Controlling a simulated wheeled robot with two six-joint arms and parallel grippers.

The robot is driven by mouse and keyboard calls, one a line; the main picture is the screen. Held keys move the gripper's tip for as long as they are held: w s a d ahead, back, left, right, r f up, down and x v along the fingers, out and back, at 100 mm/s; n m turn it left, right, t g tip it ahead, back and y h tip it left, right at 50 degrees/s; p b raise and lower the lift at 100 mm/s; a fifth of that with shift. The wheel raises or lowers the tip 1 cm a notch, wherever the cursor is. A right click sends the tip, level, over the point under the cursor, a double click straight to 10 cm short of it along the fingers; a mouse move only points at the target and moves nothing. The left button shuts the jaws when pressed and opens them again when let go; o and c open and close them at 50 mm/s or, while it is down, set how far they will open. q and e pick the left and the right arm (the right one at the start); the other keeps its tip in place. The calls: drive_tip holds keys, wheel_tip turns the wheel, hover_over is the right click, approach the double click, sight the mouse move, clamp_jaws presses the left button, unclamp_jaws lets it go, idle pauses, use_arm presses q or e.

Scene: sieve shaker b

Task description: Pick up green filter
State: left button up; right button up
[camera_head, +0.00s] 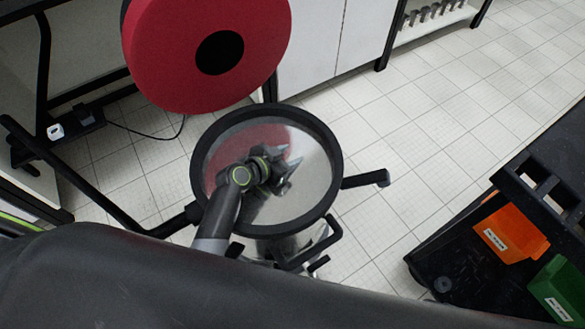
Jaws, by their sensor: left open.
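A green box-like piece (560,290) with a white label sits at the lower right, cut off by the picture edge. It is the only large green thing in view, and I cannot tell whether it is the green filter. My left gripper (289,172) is open, with no object seen between its fingers. It is over the shiny round pan (312,195) with a black rim, well to the left of the green piece. I cannot tell whether it touches the pan. The pan's surface mirrors red and grey shapes. My right gripper is not in view.
A large red disc (165,55) with a dark centre hangs at the upper left, above the pan. An orange box (510,234) sits on the black rack (455,265) at the right. Black handles (365,180) stick out around the pan. Tiled floor lies between pan and rack.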

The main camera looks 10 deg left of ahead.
use_arm(q)
drive_tip(key=shift+w+d+f, duration=0.25)
drive_tip(key=shift+w+d, duration=0.05)
drive_tip(key=shift+w, duration=0.15)
clamp_jaws()
idle(1.1)
